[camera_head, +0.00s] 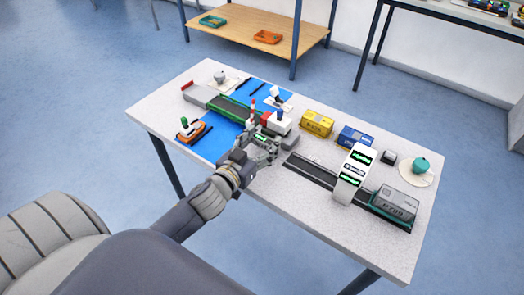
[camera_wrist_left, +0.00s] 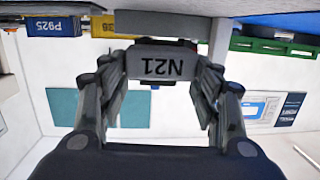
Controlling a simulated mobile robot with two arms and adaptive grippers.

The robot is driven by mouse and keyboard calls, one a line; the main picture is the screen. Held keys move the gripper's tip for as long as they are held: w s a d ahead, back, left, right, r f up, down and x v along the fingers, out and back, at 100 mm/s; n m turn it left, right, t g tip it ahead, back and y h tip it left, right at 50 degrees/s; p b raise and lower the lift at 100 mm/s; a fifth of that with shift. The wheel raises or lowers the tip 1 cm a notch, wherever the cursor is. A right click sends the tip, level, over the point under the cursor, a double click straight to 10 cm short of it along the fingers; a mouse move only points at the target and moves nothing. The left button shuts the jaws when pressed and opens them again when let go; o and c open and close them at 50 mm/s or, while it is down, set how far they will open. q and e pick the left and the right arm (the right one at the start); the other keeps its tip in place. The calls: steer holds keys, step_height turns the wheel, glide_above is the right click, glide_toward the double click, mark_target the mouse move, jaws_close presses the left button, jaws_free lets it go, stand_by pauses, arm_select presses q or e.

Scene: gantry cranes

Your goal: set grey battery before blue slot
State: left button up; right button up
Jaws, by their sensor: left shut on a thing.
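In the left wrist view the grey battery (camera_wrist_left: 155,63) shows a face marked N21, upside down, between the fingers. My right gripper is not in view.
A yellow box (camera_head: 316,123) and a blue box (camera_head: 355,138) stand to the right. A white gate (camera_head: 352,174) spans a dark track with a grey labelled unit (camera_head: 395,205). A green-edged conveyor (camera_head: 236,108) and an orange model (camera_head: 193,131) are at the left.

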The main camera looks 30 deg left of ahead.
arm_select(q)
step_height(320, 180, down, 3)
steer(key=shift+f+b, duration=0.15)
steer(key=shift+b, duration=0.2)
steer(key=shift+f, duration=0.2)
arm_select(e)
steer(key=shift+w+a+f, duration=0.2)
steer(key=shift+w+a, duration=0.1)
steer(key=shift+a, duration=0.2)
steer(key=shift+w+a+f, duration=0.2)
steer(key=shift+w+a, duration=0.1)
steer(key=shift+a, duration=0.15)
arm_select(q)
steer(key=o, duration=1.2)
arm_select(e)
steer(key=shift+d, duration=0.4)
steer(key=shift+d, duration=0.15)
